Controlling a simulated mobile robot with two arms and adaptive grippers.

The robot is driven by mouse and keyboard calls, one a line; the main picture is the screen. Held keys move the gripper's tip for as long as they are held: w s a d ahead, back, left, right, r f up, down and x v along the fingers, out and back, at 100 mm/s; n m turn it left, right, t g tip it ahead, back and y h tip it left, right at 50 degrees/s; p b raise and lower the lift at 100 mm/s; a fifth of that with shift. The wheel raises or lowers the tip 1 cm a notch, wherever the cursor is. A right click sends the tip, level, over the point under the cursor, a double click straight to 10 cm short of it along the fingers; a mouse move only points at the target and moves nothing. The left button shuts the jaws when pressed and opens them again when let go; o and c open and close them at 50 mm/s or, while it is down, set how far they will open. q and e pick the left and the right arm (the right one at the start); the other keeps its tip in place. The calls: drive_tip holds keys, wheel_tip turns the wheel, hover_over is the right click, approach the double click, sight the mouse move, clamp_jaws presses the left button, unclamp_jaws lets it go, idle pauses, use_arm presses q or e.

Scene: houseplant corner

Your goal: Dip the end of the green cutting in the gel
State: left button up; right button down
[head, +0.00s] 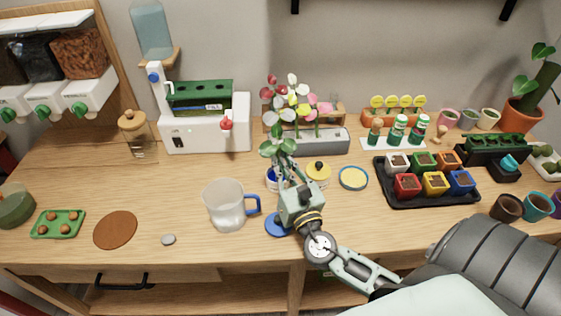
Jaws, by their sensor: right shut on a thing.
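My right gripper (284,176) is shut on the green cutting (277,148), whose broad green leaves stand up above the fingers. The cutting's lower end is hidden by the gripper. A small white and blue pot (271,181) sits just behind and left of the fingers, partly hidden; I cannot tell whether the cutting touches it or whether it holds the gel. A blue disc like a lid (276,225) lies by my right wrist. My left gripper is not in view.
A yellow-lidded jar (318,171) and a round blue-rimmed dish (353,178) stand right of the gripper. A clear mug (228,205) stands left. Flowers in a grey holder (322,141) rise behind. A black tray (441,202) of coloured pots is at right.

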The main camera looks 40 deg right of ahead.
drive_tip(key=shift+f, duration=0.2)
wheel_tip(320, 180, up, 7)
drive_tip(key=p, duration=0.6)
drive_tip(key=shift+r, duration=0.1)
idle(0.4)
idle(0.5)
